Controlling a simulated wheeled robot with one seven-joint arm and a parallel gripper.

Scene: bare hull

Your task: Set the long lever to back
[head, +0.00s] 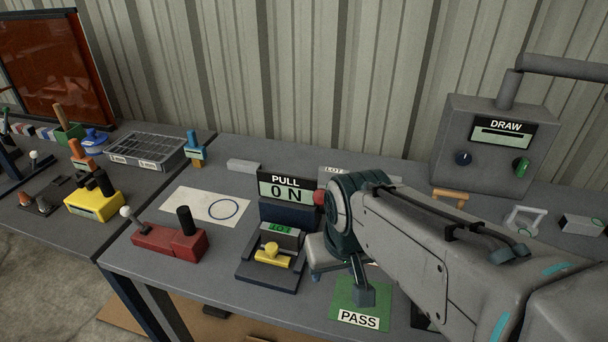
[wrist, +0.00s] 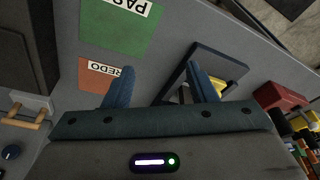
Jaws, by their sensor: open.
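I cannot tell for certain which piece is the long lever. A red block (head: 165,242) on the table left of centre carries a stick with a white ball knob (head: 126,211) leaning left, and a thick black post (head: 187,219). Farther left, another white-knobbed stick (head: 34,156) stands on a dark base. My gripper (wrist: 162,88) is open and empty above the table, its two blue fingers apart. In the head view my arm mostly hides it. It is well to the right of the red block, which also shows at the right of the wrist view (wrist: 280,97).
A dark fixture with a yellow handle (head: 268,256) and a PULL ON sign (head: 290,190) stand between red block and gripper. A green PASS mat (head: 360,304) lies at the front. A yellow block (head: 95,205) and lidded tray (head: 147,151) are left; a DRAW box (head: 495,146) is back right.

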